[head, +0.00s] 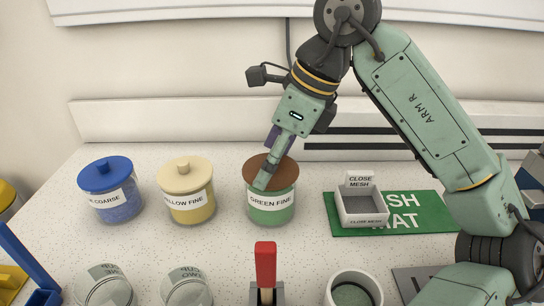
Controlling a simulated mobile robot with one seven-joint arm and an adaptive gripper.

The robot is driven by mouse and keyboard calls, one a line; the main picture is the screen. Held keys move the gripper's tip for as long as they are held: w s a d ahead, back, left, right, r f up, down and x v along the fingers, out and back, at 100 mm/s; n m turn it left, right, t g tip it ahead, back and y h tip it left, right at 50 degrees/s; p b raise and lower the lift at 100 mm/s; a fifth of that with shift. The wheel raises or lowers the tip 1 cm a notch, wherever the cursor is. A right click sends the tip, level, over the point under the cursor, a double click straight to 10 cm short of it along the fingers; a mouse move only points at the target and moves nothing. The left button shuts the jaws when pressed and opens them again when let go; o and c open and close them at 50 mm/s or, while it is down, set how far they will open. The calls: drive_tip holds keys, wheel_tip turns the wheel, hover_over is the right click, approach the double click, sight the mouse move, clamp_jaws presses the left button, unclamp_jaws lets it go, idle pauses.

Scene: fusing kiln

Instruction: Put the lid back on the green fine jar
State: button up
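The green fine jar (270,213) stands upright on the speckled worktop, in the middle of the head view. It is clear, holds green grains and has a "GREEN FINE" label. A brown round lid (284,176) lies over its mouth; I cannot tell whether it is fully seated. My gripper (264,182) reaches down from the upper right, with its fingers over the lid's front left part. The fingers and wrist hide the lid's centre and any knob. I see the fingers from the side, so their opening and any grip on the lid do not show.
A blue-lidded jar (110,192) and a yellow fine jar (187,196) stand to the left. A close mesh tray (361,207) sits on a green mat (419,214) at right. Empty-looking cups, a grey cup (354,290) and a red-handled tool (265,264) are in front.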

drive_tip(key=o, duration=0.9)
drive_tip(key=shift+r+p, duration=2.55)
drive_tip(key=shift+r, duration=1)
clamp_jaws()
